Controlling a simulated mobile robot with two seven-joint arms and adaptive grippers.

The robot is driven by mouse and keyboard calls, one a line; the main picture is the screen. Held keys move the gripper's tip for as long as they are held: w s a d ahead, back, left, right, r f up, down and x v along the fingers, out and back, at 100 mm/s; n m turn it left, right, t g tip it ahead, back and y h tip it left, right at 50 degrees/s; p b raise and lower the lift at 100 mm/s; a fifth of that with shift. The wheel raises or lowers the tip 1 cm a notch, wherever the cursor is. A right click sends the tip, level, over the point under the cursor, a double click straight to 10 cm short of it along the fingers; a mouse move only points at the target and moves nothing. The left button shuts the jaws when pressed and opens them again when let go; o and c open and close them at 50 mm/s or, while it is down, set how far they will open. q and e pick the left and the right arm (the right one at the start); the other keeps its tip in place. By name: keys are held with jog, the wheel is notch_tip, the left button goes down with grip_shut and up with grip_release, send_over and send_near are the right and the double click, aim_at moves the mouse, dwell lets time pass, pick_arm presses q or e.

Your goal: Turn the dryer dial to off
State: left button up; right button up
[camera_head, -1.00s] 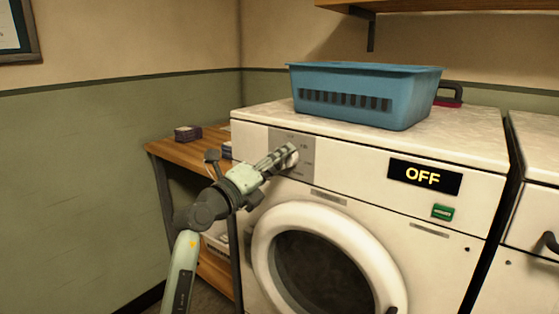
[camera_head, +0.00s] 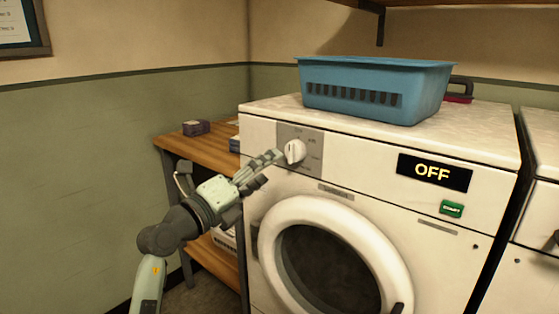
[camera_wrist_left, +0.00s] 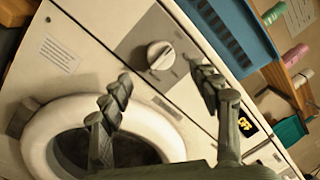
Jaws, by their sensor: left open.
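The white dryer dial (camera_head: 294,151) sits on a grey panel (camera_head: 313,160) at the upper left of the dryer front. The dial also shows in the left wrist view (camera_wrist_left: 160,55), uncovered, with its ridge upright. The black display (camera_head: 434,172) reads OFF in yellow. My left gripper (camera_head: 272,164) is just left of and below the dial in the head view. In the left wrist view its two fingers (camera_wrist_left: 164,84) are spread apart, with nothing between them and the dial beyond the tips. My right gripper is not in view.
A blue basket (camera_head: 430,92) stands on the dryer top. A green start button (camera_head: 452,209) and the round door (camera_head: 285,222) are on the dryer front. A wooden side table (camera_head: 212,152) stands left of the dryer. A second machine (camera_head: 535,235) is at the right.

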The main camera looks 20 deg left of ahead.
pick_arm(q)
jog(key=v, duration=0.4)
dwell(0.4)
jog(key=s+a+f+n+g+y, duration=0.1)
jog(key=a+f+n+y, duration=0.2)
jog(key=f+n, duration=0.65)
jog(key=a+f+n+g+y, duration=0.1)
jog(key=a+f+n+y, duration=0.3)
jog(key=f, duration=1)
jog(key=s+a+f+n+g+y, duration=0.1)
jog(key=a+f+n+g+y, duration=0.15)
jog(key=f+n, duration=0.75)
jog(key=s+f+g, duration=0.2)
jog(key=s+f, duration=0.3)
jog(key=f, duration=0.4)
jog(key=s+f+g, duration=0.3)
jog(key=s+f, duration=0.2)
jog(key=f, duration=0.4)
jog(key=s+d+f+n+g+h, duration=0.1)
jog(key=s+d+f+g, duration=0.1)
jog(key=s+f, duration=0.4)
jog(key=s+d+f+n+g+h, duration=0.1)
jog(key=s+d+f+g, duration=0.2)
jog(key=s+f, duration=0.4)
jog(key=s+g, duration=0.1)
jog(key=s, duration=0.4)
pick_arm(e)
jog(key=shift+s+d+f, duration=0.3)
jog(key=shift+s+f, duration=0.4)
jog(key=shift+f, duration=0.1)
